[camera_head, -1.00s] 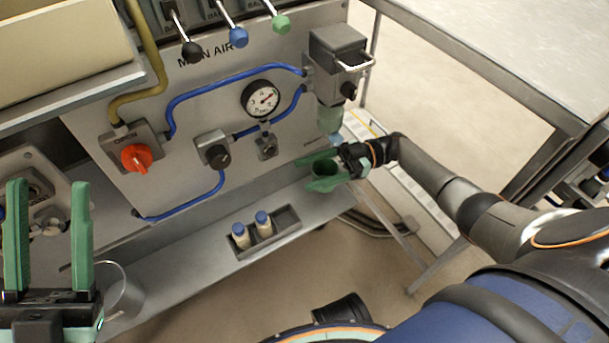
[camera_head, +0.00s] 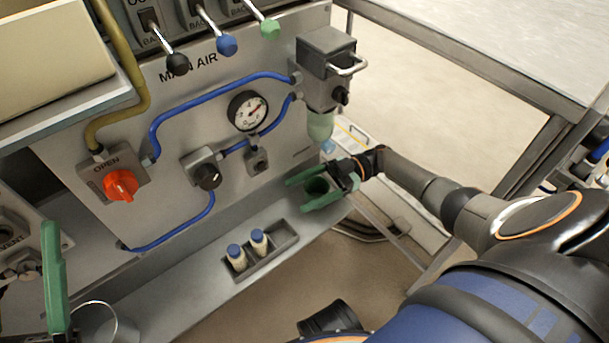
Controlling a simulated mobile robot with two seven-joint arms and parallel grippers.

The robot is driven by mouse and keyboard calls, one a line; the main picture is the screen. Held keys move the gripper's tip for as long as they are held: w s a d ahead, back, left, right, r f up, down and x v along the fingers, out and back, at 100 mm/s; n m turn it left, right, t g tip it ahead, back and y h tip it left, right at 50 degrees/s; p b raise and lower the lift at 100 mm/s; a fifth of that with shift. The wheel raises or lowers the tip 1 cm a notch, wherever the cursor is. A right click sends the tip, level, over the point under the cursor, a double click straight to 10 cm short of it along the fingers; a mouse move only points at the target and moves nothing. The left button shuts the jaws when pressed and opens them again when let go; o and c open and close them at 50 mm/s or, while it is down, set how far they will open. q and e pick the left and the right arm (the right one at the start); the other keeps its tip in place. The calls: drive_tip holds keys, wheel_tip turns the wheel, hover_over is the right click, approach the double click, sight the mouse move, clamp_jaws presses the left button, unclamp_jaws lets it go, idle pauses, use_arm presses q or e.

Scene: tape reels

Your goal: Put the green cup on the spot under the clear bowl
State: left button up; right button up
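The fingers look spread a little wider than the cup; contact is hard to see. The spot under the cup is hidden. One green finger of my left gripper (camera_head: 53,280) shows at the lower left; the rest is outside the picture.
Two blue-capped bottles (camera_head: 247,252) stand in a recessed tray on the ledge. A clear container (camera_head: 95,322) is at the lower left. The panel carries a red valve knob (camera_head: 121,185), a gauge (camera_head: 247,111) and blue hoses. The ledge between bottles and cup is clear.

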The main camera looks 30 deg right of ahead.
drive_tip(key=shift+r, duration=0.1)
drive_tip(key=d, duration=0.6)
drive_tip(key=shift+s, duration=0.2)
drive_tip(key=shift+s+d, duration=0.2)
drive_tip(key=shift+d, duration=0.5)
idle(0.8)
